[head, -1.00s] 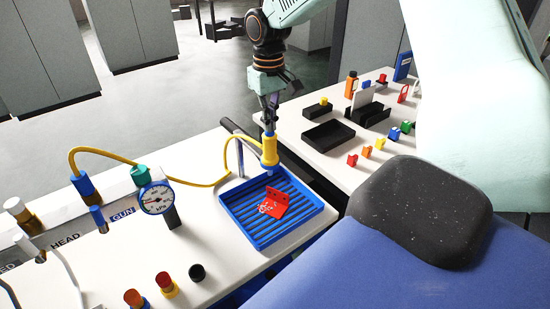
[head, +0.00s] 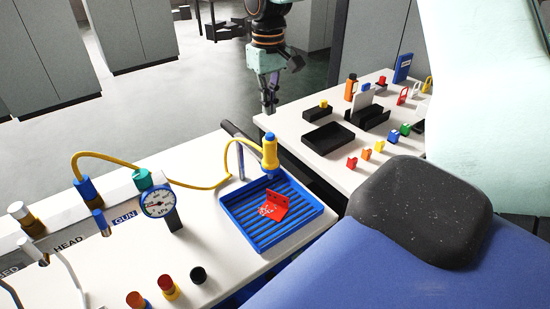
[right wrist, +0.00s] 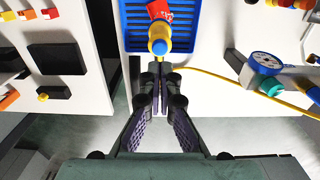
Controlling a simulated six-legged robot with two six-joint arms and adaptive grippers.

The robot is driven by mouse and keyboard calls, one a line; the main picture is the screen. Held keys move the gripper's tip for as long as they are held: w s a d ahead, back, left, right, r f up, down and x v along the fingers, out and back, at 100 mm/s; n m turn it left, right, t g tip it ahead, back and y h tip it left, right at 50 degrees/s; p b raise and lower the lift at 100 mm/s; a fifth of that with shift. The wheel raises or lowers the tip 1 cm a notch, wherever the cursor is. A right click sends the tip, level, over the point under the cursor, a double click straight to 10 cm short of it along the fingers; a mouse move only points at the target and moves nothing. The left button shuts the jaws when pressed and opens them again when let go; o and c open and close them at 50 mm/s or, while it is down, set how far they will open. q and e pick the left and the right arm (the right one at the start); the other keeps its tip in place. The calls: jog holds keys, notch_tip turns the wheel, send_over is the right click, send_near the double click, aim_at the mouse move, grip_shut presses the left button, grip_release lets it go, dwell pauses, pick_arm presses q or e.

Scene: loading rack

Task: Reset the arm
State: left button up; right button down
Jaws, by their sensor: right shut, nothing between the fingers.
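My right gripper (head: 270,108) hangs pointing down above the far edge of the white bench, behind the yellow and blue spray gun (head: 270,152). Its fingers are shut and empty, and they stand apart from the gun. In the right wrist view the shut fingers (right wrist: 160,88) point toward the gun (right wrist: 159,40), which stands at the edge of the blue ribbed tray (right wrist: 188,15). In the head view a red bracket with white specks (head: 278,204) lies in the blue tray (head: 256,247). My left gripper is not in view.
A yellow hose (head: 200,186) loops from the panel to the gun. A pressure gauge (head: 157,201) and several fittings stand at the left. A second white table (head: 300,150) holds a black tray (head: 328,136), small coloured blocks and padlocks. Open floor lies behind the benches.

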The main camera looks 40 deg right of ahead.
dwell(0.4)
jog(key=s+a+f+n+y, duration=0.1)
jog(key=s+a+f, duration=0.3)
jog(key=a+f, duration=0.5)
jog(key=s+a+f, duration=0.4)
jog(key=a+f, duration=0.2)
jog(key=f, duration=0.7)
jog(key=s+a+f, duration=0.2)
jog(key=s+f, duration=0.1)
jog(key=s, duration=0.5)
jog(key=s+a+f+h, duration=0.1)
jog(key=s+f, duration=0.3)
jog(key=s, duration=0.4)
jog(key=s+a+f, duration=0.2)
jog(key=s+f, duration=0.1)
jog(key=s, duration=0.6)
notch_tip(320, 180, down, 25)
jog(key=w+b, duration=0.1)
jog(key=b, duration=2.4)
jog(key=shift+r, duration=0.15)
jog(key=shift+d+r, duration=0.1)
jog(key=shift+d, duration=0.05)
